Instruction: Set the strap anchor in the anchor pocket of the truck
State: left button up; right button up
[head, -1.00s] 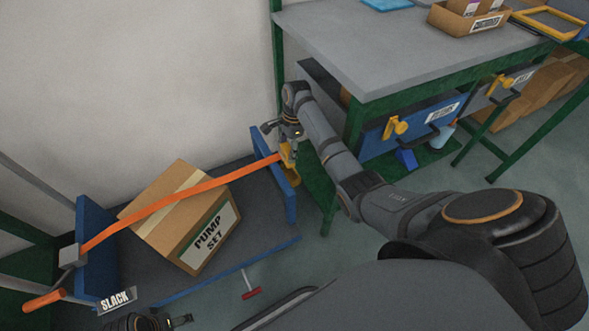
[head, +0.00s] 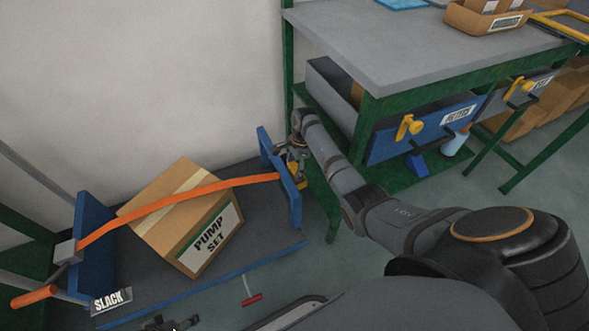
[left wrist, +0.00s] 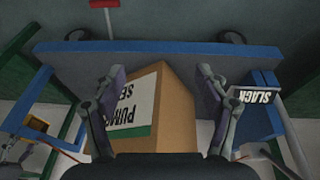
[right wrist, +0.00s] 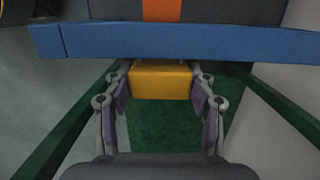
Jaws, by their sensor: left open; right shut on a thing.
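The strap anchor (right wrist: 160,80) is a yellow block in the right wrist view, between the fingers of my right gripper (right wrist: 162,92). My right gripper (head: 297,170) is shut on it, at the outer side of the truck's right end panel (head: 292,208). That panel partly hides anchor and fingers in the head view. The orange strap (head: 205,189) runs from the left end panel, over the box, to the right panel. I cannot make out the anchor pocket. My left gripper (left wrist: 160,88) is open and empty, above the truck's front side, facing the PUMP SET box (left wrist: 170,105).
The PUMP SET box (head: 180,215) sits tilted on the truck deck. A SLACK label (head: 110,301) and an orange ratchet handle (head: 34,296) are at the left end. A green-framed workbench (head: 385,50) with drawers stands close to my right arm.

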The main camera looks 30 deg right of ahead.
jog(key=o, duration=1.3)
jog(key=shift+f, duration=0.1)
jog(key=shift+c, duration=0.2)
